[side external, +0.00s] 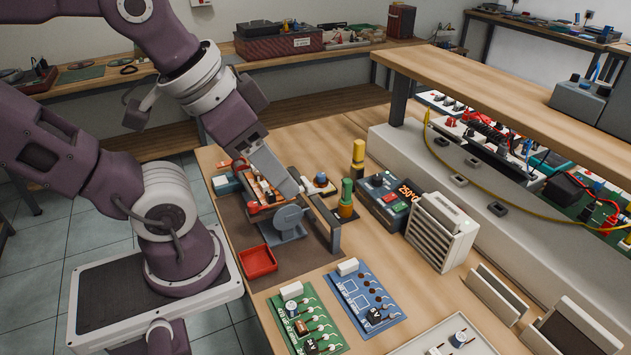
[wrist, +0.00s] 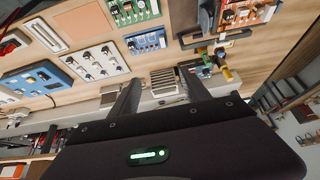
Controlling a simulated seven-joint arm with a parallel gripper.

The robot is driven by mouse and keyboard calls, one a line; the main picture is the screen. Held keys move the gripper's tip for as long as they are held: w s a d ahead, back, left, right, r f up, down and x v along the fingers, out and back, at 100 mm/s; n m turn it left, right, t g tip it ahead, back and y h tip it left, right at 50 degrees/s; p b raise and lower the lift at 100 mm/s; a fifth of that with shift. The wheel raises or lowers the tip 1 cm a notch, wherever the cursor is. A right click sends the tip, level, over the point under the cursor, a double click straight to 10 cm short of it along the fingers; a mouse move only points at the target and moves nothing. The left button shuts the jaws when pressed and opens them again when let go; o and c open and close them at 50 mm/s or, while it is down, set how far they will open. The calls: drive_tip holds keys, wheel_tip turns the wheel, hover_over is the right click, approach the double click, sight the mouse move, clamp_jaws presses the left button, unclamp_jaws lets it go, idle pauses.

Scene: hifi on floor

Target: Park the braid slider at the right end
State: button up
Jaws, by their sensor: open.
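My gripper (side external: 298,187) hangs over the tool area on the bench, its fingers pointing down and right; in the wrist view its two fingers (wrist: 158,76) are apart with nothing between them. A low grey rail-like frame (side external: 323,212) stands just beyond and below the fingers, beside a grey round reel (side external: 288,218). I cannot make out clearly which part is the braid slider; my gripper covers some of this area. In the wrist view a dark frame (wrist: 232,36) shows near the top right, away from the fingers.
A red tray (side external: 257,261) lies in front of the reel. Green (side external: 304,322) and blue (side external: 366,300) boards lie in front. A raised shelf overhangs the back.

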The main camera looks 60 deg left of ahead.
drive_tip(key=w+a+g, duration=0.1)
drive_tip(key=w+a, duration=0.2)
drive_tip(key=w, duration=0.2)
drive_tip(key=g, duration=0.4)
hover_over(306, 181)
drive_tip(key=f, duration=1.2)
drive_tip(key=shift+d+f, duration=0.25)
drive_tip(key=shift+g, duration=0.3)
drive_tip(key=f, duration=0.7)
drive_tip(key=shift+a, duration=0.3)
drive_tip(key=shift+f, duration=0.45)
clamp_jaws()
